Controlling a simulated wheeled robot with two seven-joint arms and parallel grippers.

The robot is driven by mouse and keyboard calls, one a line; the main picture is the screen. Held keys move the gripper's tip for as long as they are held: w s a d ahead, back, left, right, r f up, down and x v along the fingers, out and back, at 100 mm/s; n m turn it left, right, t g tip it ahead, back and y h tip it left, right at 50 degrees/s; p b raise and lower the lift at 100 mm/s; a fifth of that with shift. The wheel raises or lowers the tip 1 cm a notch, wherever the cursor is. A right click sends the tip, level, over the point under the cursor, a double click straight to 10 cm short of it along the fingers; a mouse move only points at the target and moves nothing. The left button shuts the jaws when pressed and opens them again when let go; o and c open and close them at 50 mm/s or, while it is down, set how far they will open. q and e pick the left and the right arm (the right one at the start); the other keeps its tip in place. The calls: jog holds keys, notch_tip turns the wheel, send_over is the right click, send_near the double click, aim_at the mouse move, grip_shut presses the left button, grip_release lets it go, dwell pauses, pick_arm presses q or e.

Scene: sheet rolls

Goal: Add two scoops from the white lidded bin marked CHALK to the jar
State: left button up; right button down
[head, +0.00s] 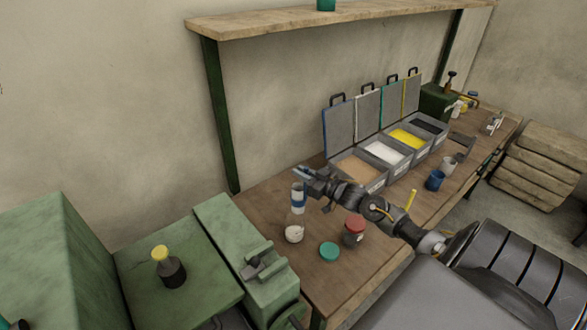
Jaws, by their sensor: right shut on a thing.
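The white-lidded bin (381,154) stands in the row on the bench. Its lid (367,116) is raised and white powder shows inside; its label is too small to read. A clear jar with a blue band (299,199) stands upright at the bench's left part. My right gripper (309,174) reaches in from the right, just above and beside the jar's mouth. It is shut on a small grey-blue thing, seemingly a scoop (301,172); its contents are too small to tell. Whether it touches the jar cannot be told. My left gripper is out of view.
Beside the white bin stand other open bins with tan (357,169), yellow (407,139) and dark contents (428,126). A white pot (293,234), green disc (329,251) and red-topped jar (354,227) are near the jar. A green machine (240,250) borders the bench's left end.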

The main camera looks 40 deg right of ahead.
pick_arm(q)
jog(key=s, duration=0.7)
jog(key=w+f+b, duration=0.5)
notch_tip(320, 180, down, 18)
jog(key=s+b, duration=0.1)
jog(key=b, duration=1.6)
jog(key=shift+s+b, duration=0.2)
jog(key=shift+b, duration=0.15)
pick_arm(e)
jog(key=s+a+f+n+y, duration=0.3)
jog(key=a+f+n, duration=0.3)
jog(key=n, duration=0.7)
jog(key=s+a+f+n+y, duration=0.3)
jog(key=a+f+n, duration=0.4)
jog(key=f+n, duration=0.4)
jog(key=shift+a+f+n, duration=0.25)
jog(key=shift+n, duration=0.65)
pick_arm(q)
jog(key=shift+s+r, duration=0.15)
